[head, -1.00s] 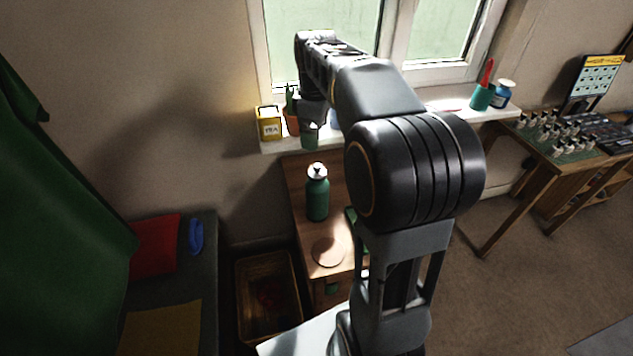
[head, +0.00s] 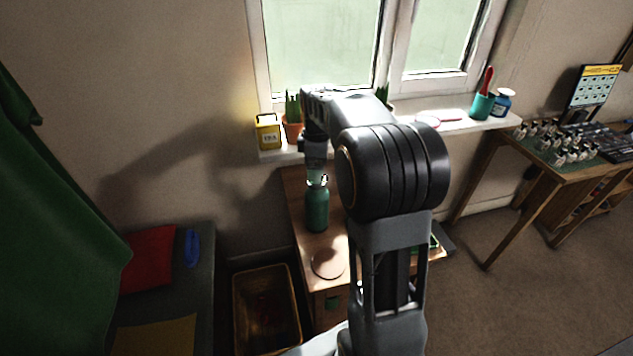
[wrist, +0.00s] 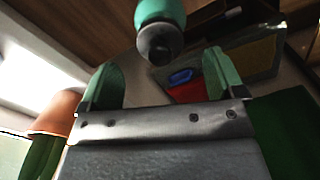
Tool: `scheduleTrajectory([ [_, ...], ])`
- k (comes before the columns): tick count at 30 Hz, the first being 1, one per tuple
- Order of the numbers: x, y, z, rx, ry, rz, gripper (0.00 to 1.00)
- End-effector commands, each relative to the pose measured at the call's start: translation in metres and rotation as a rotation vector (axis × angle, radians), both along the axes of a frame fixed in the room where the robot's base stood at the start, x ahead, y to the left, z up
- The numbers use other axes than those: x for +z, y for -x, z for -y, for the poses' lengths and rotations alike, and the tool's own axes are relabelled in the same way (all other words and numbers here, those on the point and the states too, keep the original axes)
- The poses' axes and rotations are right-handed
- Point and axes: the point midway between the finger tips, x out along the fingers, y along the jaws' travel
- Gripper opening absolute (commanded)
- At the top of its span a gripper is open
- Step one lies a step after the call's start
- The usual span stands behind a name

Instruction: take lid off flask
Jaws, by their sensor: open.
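The green flask (head: 317,212) stands upright on the small wooden table (head: 305,246) below the window sill. Its lid (head: 318,180) shows as a pale, shiny top in the head view, partly covered by my gripper (head: 316,170), which is right above it. In the wrist view the flask (wrist: 160,10) is at the top, with the dark rounded lid (wrist: 158,46) pointing toward my gripper (wrist: 162,62). The two green fingers are wide apart and empty, with the lid near the gap between their tips. I cannot tell whether they reach around it.
A round disc (head: 328,263) lies in front of the flask. The sill holds a yellow tea tin (head: 268,132) and a potted plant (head: 292,128) close to my arm. A basket (head: 267,310) stands on the floor left of the table.

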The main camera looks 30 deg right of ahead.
Motion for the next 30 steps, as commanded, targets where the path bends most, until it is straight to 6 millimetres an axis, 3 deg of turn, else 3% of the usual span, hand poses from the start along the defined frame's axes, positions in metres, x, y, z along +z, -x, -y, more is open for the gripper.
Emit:
scheduleTrajectory([
  [3, -0.02, 0.0, -0.001, 0.0, -0.001, -0.003, 0.88],
  [9, -0.038, 0.0, -0.001, 0.0, -0.001, -0.001, 0.88],
  [18, -0.041, 0.0, -0.001, 0.0, -0.001, -0.001, 0.88],
  [30, -0.04, 0.0, -0.001, 0.0, 0.0, 0.0, 0.5],
])
